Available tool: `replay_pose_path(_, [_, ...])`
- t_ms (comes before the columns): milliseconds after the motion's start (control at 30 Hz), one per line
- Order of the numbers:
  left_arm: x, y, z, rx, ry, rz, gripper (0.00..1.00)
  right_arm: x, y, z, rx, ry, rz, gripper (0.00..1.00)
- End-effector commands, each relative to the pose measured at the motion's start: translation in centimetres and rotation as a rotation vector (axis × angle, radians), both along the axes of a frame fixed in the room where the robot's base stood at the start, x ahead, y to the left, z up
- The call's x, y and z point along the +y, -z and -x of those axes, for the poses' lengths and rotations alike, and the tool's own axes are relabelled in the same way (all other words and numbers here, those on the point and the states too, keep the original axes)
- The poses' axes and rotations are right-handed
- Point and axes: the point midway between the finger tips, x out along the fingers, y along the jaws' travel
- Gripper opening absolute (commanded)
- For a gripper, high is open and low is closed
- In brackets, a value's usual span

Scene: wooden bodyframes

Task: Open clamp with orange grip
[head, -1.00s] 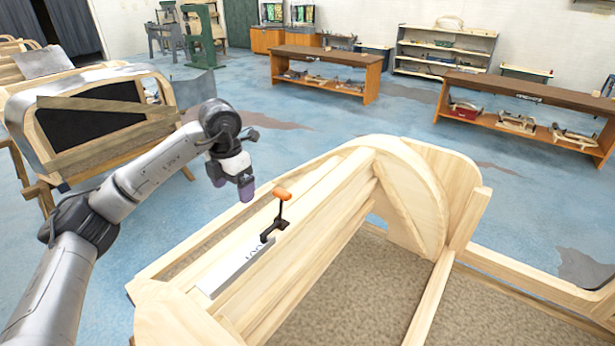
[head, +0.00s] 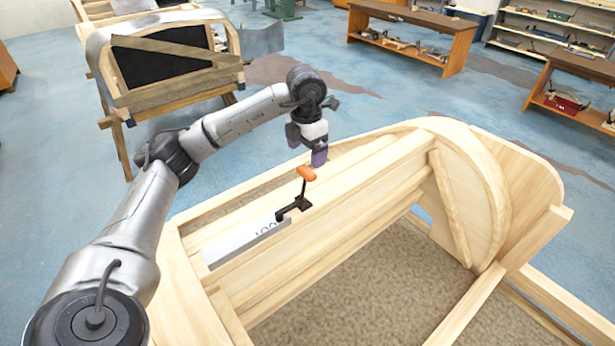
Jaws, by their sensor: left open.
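The clamp (head: 294,207) with the orange grip (head: 306,173) sits on the wooden bodyframe (head: 340,190). Its dark lever stands up, slightly tilted, with the orange grip on top. The clamp's base lies at the end of a light metal plate (head: 240,238) with markings on it. My left gripper (head: 308,155) points down just above and behind the orange grip. In the picture it is very close to the grip, and I cannot tell whether they touch. It is open with nothing seen between its purple-tipped fingers. My right gripper is not in view.
Another bodyframe with a dark panel and wooden slats (head: 165,60) stands at the back left. Workbenches (head: 410,32) and shelves (head: 550,35) with tools stand at the back right. Blue floor (head: 400,90) lies open between them.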

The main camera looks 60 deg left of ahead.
Motion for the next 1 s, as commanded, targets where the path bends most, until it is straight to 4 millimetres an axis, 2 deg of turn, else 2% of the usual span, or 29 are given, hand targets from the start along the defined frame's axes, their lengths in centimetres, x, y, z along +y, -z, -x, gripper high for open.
replay_pose_path(200, [0.0,4.0,0.1,0.003,0.000,-0.001,0.89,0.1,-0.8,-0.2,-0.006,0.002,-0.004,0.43])
replay_pose_path(500, [0.0,7.6,0.0,0.001,0.000,0.001,0.89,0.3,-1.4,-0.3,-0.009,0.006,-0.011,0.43])
replay_pose_path(700, [0.0,8.6,0.0,-0.001,0.000,0.000,0.89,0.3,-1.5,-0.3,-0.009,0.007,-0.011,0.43])
replay_pose_path(1000, [0.0,8.7,0.0,-0.002,0.000,0.001,0.89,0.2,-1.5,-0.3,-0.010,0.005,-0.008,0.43])
